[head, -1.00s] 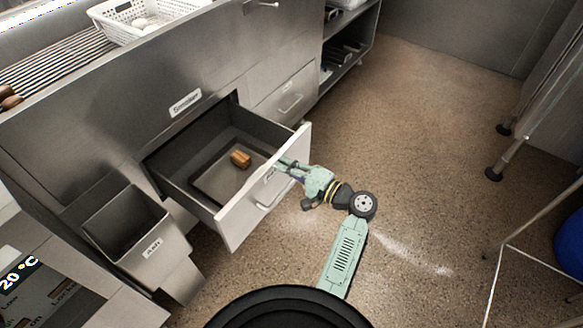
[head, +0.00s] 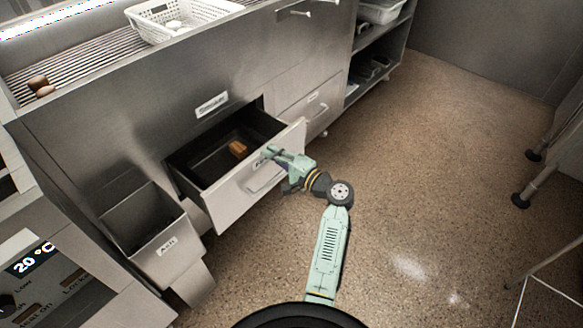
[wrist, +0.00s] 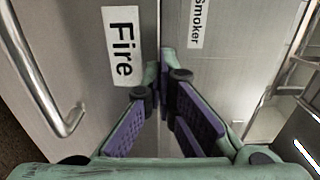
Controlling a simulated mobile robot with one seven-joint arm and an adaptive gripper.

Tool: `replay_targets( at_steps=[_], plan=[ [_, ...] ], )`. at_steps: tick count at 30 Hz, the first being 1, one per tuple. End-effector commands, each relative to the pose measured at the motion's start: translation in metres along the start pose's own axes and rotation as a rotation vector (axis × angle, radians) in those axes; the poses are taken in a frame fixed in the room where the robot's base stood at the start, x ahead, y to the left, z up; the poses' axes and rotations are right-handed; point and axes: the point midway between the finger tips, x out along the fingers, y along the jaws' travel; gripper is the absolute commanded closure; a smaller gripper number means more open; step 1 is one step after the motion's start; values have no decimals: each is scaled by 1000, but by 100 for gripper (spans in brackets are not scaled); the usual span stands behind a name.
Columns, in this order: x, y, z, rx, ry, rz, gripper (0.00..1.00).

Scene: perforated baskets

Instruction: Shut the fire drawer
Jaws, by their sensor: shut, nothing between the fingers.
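The fire drawer (head: 240,193) is partly open under the counter in the head view, with a dark tray and an orange-brown block (head: 237,149) inside. Its front carries a bar handle (head: 266,180), and the wrist view shows its "Fire" label (wrist: 122,46) close up. My gripper (head: 270,152) is at the drawer front's upper edge, right of the middle. In the wrist view my gripper (wrist: 163,88) has its fingertips together and empty, close against the front beside the label. Whether the tips touch it is hard to tell.
A metal bin labelled "Ash" (head: 165,246) hangs left of the drawer. A closed drawer (head: 312,108) sits to the right. A white perforated basket (head: 150,22) stands on the grate above. Metal table legs (head: 545,165) stand at the right, with clear floor between.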

Motion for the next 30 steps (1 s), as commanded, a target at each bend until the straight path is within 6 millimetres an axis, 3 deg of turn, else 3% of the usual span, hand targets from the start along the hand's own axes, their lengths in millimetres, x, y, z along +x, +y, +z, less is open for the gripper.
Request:
replay_targets(
  at_steps=[1, 6, 15, 21, 30],
  plan=[
    [16, 2, 2, -4, -6, 0, 100],
    [62, 3, 1, -4, -5, -1, 100],
    [124, 2, 0, -2, -2, -1, 100],
    [146, 2, 0, -1, 0, 0, 100],
    [155, 0, 0, 0, 0, 0, 100]
  ],
)
